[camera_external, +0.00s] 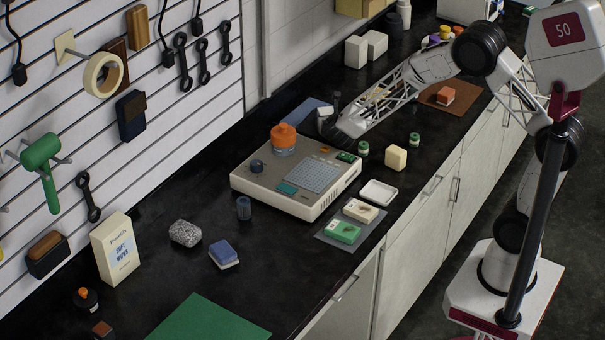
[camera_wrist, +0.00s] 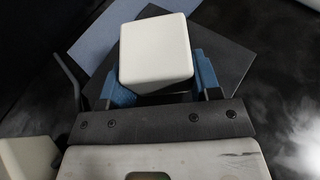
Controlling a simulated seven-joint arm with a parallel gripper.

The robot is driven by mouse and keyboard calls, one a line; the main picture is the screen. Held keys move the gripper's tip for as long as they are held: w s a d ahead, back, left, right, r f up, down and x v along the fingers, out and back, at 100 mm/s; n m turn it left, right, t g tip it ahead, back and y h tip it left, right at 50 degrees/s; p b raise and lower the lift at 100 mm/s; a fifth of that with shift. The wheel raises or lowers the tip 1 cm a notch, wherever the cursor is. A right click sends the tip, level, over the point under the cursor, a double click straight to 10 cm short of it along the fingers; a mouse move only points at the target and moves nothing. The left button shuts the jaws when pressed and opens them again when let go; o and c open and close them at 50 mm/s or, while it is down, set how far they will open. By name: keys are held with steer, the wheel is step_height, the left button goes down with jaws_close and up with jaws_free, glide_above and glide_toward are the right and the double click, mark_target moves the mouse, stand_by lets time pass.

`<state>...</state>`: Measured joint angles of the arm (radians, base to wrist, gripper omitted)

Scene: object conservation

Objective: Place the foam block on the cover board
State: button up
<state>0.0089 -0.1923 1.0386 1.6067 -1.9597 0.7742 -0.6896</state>
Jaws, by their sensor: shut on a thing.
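A white foam block (camera_wrist: 155,55) is between the blue fingers of my gripper (camera_wrist: 162,86) in the wrist view, and the gripper is shut on it. In the external view, my gripper (camera_external: 329,115) is low behind the beige instrument, with the pale block (camera_external: 324,111) at its tip. A flat dark board (camera_wrist: 228,48) lies under the block in the wrist view, with a flat blue board (camera_wrist: 98,42) beside it. The blue board (camera_external: 300,113) also shows in the external view. I cannot tell which is the cover board, or whether the block touches either.
The beige instrument (camera_external: 262,185) with an orange-capped jar (camera_external: 283,138) stands in front of my gripper. A cream block (camera_external: 396,157), small green jars and a white tray (camera_external: 379,192) are to its right. White blocks (camera_external: 356,51) stand farther back. The front-left counter is partly clear.

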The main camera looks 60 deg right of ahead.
steer(key=shift+f, duration=0.15)
steer(key=o, duration=0.9)
steer(key=v, duration=1.2)
stand_by(0.5)
